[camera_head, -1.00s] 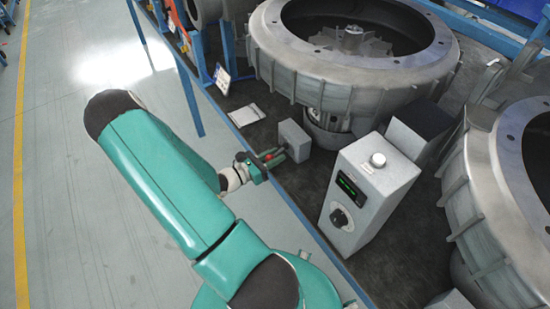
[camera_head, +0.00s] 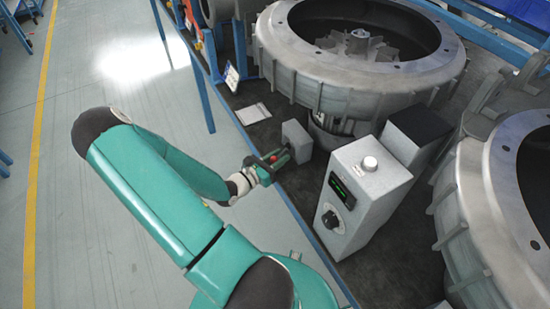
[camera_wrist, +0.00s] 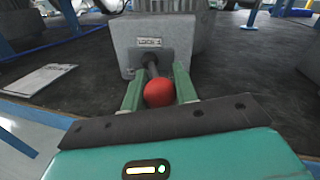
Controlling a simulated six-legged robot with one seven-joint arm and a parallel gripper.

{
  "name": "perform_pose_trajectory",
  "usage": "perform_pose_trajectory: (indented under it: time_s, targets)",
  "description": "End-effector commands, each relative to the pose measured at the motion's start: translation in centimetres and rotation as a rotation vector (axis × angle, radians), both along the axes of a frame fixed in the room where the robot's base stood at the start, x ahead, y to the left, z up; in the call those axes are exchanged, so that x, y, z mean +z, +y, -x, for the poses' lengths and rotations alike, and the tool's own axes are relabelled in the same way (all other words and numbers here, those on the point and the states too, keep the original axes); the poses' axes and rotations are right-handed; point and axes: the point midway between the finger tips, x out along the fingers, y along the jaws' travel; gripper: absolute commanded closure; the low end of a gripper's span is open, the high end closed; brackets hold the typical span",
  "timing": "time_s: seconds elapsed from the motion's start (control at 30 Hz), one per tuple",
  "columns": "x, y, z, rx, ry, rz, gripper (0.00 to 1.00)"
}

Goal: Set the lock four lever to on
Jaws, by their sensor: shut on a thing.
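The lock four lever has a red ball knob (camera_wrist: 159,92) on a dark shaft, which comes out of a small grey box (camera_wrist: 143,35) with a label plate. In the wrist view my gripper (camera_wrist: 160,88) has a green finger on each side of the knob and is shut on the lever. In the head view the grey box (camera_head: 297,141) stands near the bench's left edge. My gripper (camera_head: 272,165) reaches it from the left, with a bit of the red knob (camera_head: 285,157) showing. The label's text is too small to read.
A grey control box (camera_head: 362,192) with a dial, a display and a white button stands right of the lever box. A large round blower housing (camera_head: 350,60) is behind, another (camera_head: 505,200) at right. A white sheet (camera_head: 252,113) lies on the dark bench.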

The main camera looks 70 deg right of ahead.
Motion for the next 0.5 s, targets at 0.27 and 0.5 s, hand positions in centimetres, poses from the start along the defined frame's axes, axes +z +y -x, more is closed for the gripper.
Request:
perform_pose_trajectory:
  time_s: [0.27, 0.5]
  targets:
    - [0.05, -0.13, 0.36, 0.002, 0.0, 0.002, 1.0]
    - [0.04, -0.1, 0.48, 0.0, 0.001, 0.001, 1.0]
